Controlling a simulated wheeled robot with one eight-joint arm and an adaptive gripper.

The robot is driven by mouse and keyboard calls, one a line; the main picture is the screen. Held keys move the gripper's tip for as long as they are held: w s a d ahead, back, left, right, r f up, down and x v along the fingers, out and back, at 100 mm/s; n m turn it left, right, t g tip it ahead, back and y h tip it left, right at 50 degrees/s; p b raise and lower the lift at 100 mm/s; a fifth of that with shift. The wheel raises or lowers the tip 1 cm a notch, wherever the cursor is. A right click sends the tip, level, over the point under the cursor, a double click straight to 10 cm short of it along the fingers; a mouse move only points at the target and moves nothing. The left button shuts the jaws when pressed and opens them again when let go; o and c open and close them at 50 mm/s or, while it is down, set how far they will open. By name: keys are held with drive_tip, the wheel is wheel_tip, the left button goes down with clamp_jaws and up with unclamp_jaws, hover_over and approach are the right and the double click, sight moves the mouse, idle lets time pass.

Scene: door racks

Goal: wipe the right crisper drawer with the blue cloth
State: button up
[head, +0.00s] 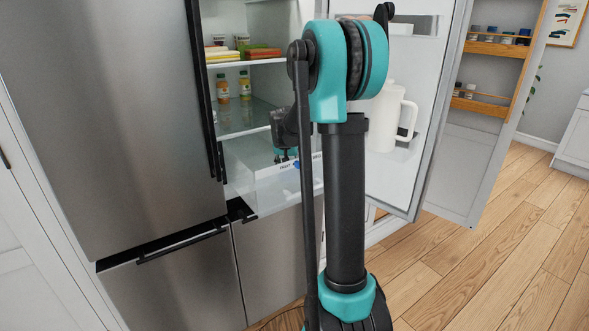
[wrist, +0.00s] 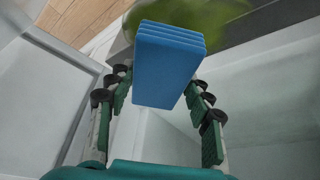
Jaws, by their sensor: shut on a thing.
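My gripper (wrist: 160,92) is shut on the blue cloth (wrist: 170,50), a thick folded block between the green-padded fingers in the wrist view. In the head view my gripper (head: 286,154) is inside the open fridge, low down, over the clear crisper drawer (head: 262,200). A small bit of blue shows there by the drawer's white labelled front strip. My arm hides the right part of the drawer, so I cannot tell whether another drawer is beside it. Contact between cloth and drawer cannot be made out.
The fridge's right door (head: 385,185) stands open, with a white pitcher (head: 384,115) on its shelf. Bottles (head: 223,88) and food packs stand on shelves above the drawer. A blurred green thing (wrist: 205,25) lies beyond the cloth. Wooden floor (head: 480,255) is clear at right.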

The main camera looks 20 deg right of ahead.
drive_tip(key=shift+s+a+r, duration=0.1)
drive_tip(key=shift+s+a, duration=0.45)
drive_tip(key=shift+a, duration=1.2)
drive_tip(key=shift+s+a+r, duration=0.1)
drive_tip(key=shift+s+a, duration=0.45)
drive_tip(key=shift+a, duration=1.2)
drive_tip(key=shift+s+a+r, duration=0.1)
drive_tip(key=shift+s+a, duration=0.45)
drive_tip(key=shift+a, duration=1.2)
drive_tip(key=shift+w+a, duration=0.35)
drive_tip(key=shift+w, duration=0.4)
drive_tip(key=shift+w+d+r, duration=0.15)
drive_tip(key=shift+w+d, duration=0.6)
drive_tip(key=shift+d, duration=1.55)
drive_tip(key=shift+w+d+r, duration=0.2)
drive_tip(key=shift+w+d, duration=0.5)
drive_tip(key=shift+d, duration=1.65)
drive_tip(key=shift+w+d+r, duration=0.15)
drive_tip(key=shift+w+d, duration=0.6)
drive_tip(key=shift+d, duration=1.55)
drive_tip(key=shift+r, duration=3)
drive_tip(key=shift+r, duration=0.1)
drive_tip(key=shift+r, duration=1.4)
drive_tip(key=shift+a, duration=0.1)
